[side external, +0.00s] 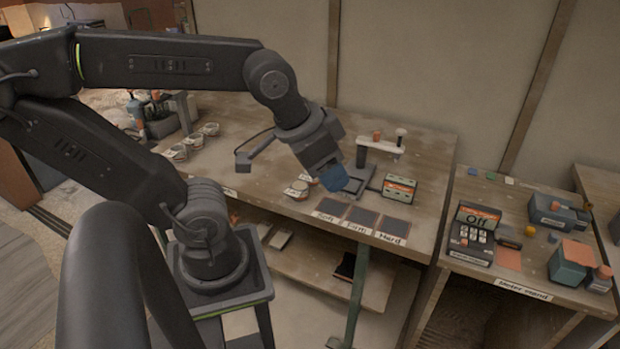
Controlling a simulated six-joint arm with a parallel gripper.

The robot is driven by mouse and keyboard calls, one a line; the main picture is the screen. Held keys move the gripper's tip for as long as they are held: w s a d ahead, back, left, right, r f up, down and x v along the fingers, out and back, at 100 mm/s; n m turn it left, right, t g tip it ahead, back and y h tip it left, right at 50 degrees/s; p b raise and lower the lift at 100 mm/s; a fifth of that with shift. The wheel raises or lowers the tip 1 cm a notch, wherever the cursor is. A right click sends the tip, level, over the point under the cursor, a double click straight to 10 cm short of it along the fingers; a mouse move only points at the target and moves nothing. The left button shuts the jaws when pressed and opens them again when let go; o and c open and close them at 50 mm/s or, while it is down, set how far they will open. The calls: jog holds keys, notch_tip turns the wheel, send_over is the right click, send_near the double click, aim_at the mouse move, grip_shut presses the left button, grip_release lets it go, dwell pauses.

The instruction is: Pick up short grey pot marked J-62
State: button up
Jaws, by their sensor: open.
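Several small round pots (194,141) with pale tops stand in a row at the left of the workbench. Another small pot (297,190) stands near the front edge, with part of one more just behind it. Their markings are too small to read, so I cannot tell which is J-62. My gripper (335,181) hangs over the bench, right of the front pot and behind the dark pads. It is open. A blue shape shows at its tip; I cannot tell whether it is part of the gripper or a thing behind it.
Three dark pads (361,217) labelled Soft, Firm and Hard lie along the front edge. A tester with a white arm (380,145) and a small display box (399,190) stand to the right. A second bench holds a device reading Off (475,233).

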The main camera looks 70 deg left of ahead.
jog(key=shift+o, duration=0.4)
jog(key=o, duration=0.7)
jog(key=n+g+y, duration=0.3)
jog(key=n+y, duration=0.1)
jog(key=n, duration=0.8)
send_over(310, 179)
jog(key=w+a, duration=0.1)
notch_tip(310, 179, down, 23)
jog(key=shift+a+r, duration=0.15)
jog(key=shift+s+a+x, duration=0.15)
jog(key=shift+x, duration=1.45)
jog(key=shift+s+a+x, duration=0.1)
jog(key=shift+a+x, duration=0.05)
jog(key=shift+x, duration=1.45)
